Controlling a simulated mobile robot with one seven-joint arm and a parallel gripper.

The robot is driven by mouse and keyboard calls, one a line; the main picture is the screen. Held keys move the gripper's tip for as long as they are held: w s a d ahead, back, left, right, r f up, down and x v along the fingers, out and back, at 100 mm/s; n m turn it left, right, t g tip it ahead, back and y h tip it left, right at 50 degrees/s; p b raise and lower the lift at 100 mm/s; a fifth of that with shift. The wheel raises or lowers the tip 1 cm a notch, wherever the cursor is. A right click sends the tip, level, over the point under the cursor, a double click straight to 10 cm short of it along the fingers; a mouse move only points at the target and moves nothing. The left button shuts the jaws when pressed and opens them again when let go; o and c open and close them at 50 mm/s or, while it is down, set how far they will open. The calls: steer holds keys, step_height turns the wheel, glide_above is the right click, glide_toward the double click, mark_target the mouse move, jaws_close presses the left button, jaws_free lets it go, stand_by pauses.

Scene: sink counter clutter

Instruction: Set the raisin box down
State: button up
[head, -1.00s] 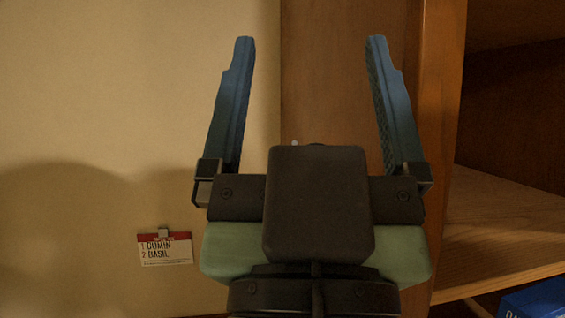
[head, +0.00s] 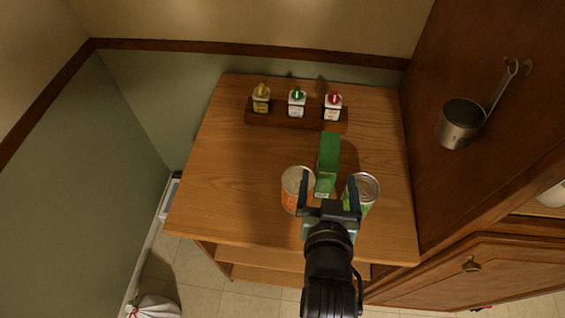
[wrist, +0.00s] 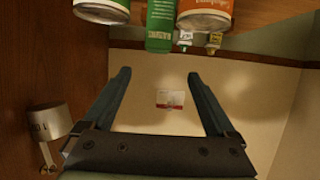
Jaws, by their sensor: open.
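The green box, which I take to be the raisin box (head: 328,150), stands upright on the wooden counter (head: 220,185) between two cans. My gripper (head: 328,178) is open, with nothing held. In the head view its fingertips appear on either side of the box's near end. In the wrist view, which is upside down, the green box (wrist: 160,25) lies past the fingertips of my gripper (wrist: 157,74), apparently clear of them. The box's lower near part is partly hidden by my gripper in the head view.
An orange-labelled can (head: 290,196) stands close left of the box and a green can (head: 368,187) close right. A wooden rack (head: 275,121) with three capped jars is behind. A metal measuring cup (head: 460,124) hangs at right. The counter's left side is clear.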

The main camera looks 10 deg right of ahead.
mark_target(329, 153)
steer(key=p+x, duration=0.1)
steer(key=x, duration=0.3)
steer(key=f+p+x, duration=0.1)
steer(key=x, duration=0.8)
steer(key=shift+s+d+f+p, duration=0.1)
steer(key=shift+s+f+p, duration=0.15)
steer(key=shift+s+p, duration=0.15)
steer(key=shift+c, duration=0.2)
jaws_close()
